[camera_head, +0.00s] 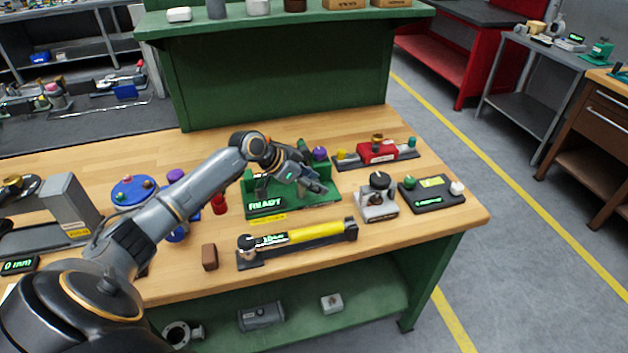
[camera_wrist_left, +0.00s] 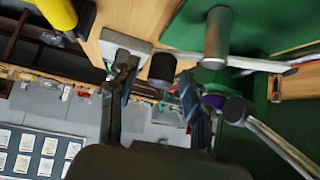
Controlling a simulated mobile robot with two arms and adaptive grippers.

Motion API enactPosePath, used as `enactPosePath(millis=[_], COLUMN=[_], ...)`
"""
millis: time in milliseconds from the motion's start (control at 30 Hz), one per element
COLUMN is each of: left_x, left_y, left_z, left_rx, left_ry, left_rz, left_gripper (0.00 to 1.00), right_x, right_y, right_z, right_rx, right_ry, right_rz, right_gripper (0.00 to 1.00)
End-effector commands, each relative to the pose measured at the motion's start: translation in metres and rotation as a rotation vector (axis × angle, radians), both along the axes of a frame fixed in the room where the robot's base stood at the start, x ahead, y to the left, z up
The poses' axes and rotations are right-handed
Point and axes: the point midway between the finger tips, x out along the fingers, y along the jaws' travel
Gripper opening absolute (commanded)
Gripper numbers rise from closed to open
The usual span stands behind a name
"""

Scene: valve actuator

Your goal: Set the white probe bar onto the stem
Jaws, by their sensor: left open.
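My left gripper (camera_head: 318,187) reaches over the green valve fixture (camera_head: 290,212) on the bench. In the left wrist view its two fingers (camera_wrist_left: 158,88) are apart, with nothing held between them. There a pale bar (camera_wrist_left: 255,64), apparently the white probe bar, runs across the end of a grey upright cylinder (camera_wrist_left: 216,36), apparently the stem. I cannot tell whether it is fully seated. In the head view my gripper and wrist hide the bar and stem.
A red block (camera_head: 377,151) sits behind. The bench's front right corner is clear.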

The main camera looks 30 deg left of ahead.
Motion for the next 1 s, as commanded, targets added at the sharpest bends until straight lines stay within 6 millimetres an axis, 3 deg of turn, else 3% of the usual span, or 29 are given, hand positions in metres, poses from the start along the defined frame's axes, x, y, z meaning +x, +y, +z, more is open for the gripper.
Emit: enactPosePath(millis=[33, 200, 267, 567, 1000], left_x=[0.000, 0.000, 0.000, -0.002, -0.014], left_y=[0.000, 0.000, 0.000, 0.001, 0.005], left_z=[0.000, 0.000, 0.000, -0.002, -0.004], left_rx=[0.000, 0.000, 0.000, -0.001, -0.002], left_ry=[0.000, 0.000, 0.000, 0.000, -0.002], left_rz=[0.000, 0.000, 0.000, -0.032, -0.309], left_gripper=[0.44, 0.09, 0.00, 0.00, 0.00], right_x=[-0.002, -0.005, -0.005, -0.005, -0.004], right_y=[-0.002, -0.006, -0.008, -0.009, -0.008], right_z=[0.000, 0.000, 0.000, -0.008, -0.050], right_rx=[-0.002, -0.008, -0.010, -0.011, -0.010], right_ry=[0.004, 0.008, 0.009, 0.008, 0.006], right_rz=[0.001, 0.003, 0.003, 0.005, 0.005], right_gripper=[0.40, 0.40, 0.40, 0.40, 0.40])
